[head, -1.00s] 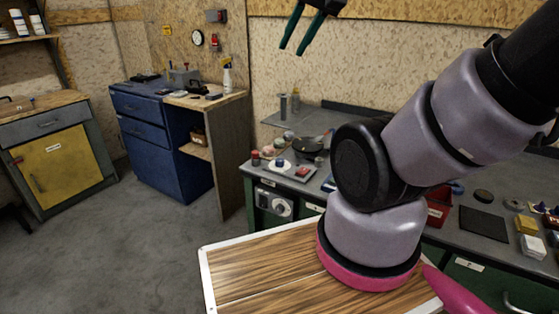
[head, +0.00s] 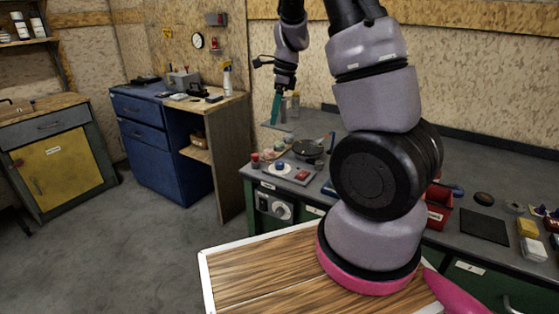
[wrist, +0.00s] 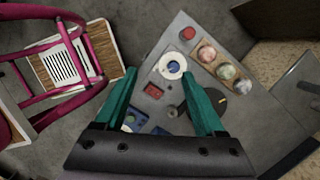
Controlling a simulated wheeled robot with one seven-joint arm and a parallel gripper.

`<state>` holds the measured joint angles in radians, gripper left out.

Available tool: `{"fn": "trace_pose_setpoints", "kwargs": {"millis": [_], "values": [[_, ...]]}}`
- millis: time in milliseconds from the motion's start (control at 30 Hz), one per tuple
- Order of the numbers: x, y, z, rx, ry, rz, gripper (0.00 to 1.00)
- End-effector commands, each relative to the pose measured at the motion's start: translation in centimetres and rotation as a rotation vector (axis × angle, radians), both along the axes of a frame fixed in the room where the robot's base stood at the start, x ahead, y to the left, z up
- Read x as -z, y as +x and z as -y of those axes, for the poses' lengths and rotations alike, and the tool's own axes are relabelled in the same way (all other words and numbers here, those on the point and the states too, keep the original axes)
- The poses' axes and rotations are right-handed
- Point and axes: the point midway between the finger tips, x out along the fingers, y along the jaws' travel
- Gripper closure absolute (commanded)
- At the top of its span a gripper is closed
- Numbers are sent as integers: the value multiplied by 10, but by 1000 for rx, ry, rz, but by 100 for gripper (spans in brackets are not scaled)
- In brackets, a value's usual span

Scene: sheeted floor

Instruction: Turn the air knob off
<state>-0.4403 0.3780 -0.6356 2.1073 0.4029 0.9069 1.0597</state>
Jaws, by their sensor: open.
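A blue knob on a white disc (head: 280,166) sits on a grey panel at the left end of the workbench. In the wrist view the knob (wrist: 173,67) lies just beyond and between my fingertips. A white dial (head: 282,211) is on the bench's front face below. No readable label shows which of these is the air knob. My gripper (head: 275,119), with green fingers, hangs above the bench's left end, pointing down. In the wrist view my gripper (wrist: 158,75) is open and empty, apart from the panel. The knob's setting is too small to read.
Beside the knob are a red switch (wrist: 153,91), a red button (wrist: 187,33) and several round coloured items (wrist: 227,71). A dark pan (head: 308,148) stands close behind. A wood-topped surface (head: 260,270) is in front; open floor lies to the left.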

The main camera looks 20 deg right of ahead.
Motion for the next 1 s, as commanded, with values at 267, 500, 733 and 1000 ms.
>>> {"fn": "trace_pose_setpoints", "kwargs": {"millis": [267, 500, 733, 1000], "values": [[74, 31, 23, 318, -145, -114, 29], [93, 38, 30, 399, -185, -126, 29], [127, 37, 31, 400, -186, -128, 29], [176, 37, 31, 400, -184, -127, 29]]}}
